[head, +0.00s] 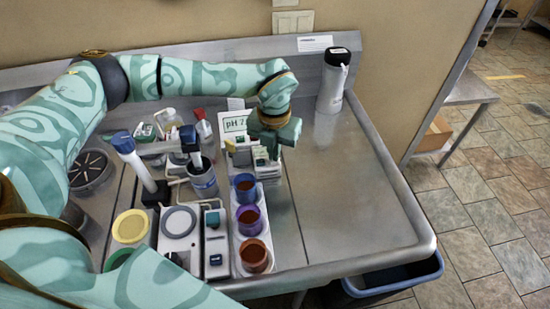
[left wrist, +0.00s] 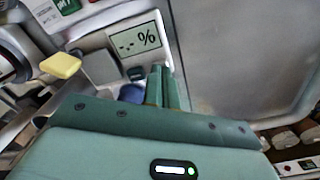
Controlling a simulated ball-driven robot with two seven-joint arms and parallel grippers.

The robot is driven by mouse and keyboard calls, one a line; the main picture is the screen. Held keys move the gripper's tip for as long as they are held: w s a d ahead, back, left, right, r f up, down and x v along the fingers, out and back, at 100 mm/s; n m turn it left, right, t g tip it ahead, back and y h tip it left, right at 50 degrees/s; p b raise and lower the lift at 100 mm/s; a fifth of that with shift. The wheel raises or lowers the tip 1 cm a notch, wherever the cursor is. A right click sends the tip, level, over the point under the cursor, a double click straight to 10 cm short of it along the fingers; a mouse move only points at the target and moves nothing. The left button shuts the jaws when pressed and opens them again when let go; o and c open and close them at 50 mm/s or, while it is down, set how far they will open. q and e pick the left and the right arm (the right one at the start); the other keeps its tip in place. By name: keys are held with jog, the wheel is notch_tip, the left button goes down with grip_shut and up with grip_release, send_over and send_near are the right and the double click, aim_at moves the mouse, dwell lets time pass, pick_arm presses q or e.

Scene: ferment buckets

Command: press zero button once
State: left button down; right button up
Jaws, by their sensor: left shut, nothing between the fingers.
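A small meter stands under my left gripper, and its grey display (left wrist: 137,40) reads "-.- %" in the left wrist view. A small dark button (left wrist: 136,73) sits just below the display; I can read no label on it. A blue rounded part (left wrist: 132,93) shows below that, partly hidden by the gripper. My left gripper (head: 263,158) points down over the meter in the head view. Its fingers (left wrist: 162,72) are shut and empty, to the right of the dark button; whether they touch the meter cannot be told. My right gripper is not in view.
A rack with blue, purple and orange-rimmed cups (head: 249,220) stands in front of the meter. The right steel worktop (head: 350,190) is clear.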

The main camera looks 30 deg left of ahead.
pick_arm(q)
jog(key=shift+f, duration=0.4)
jog(key=shift+r, duration=0.1)
notch_tip(320, 180, up, 6)
jog(key=p, duration=0.4)
jog(key=shift+r+p, duration=0.1)
jog(key=shift+p, duration=0.3)
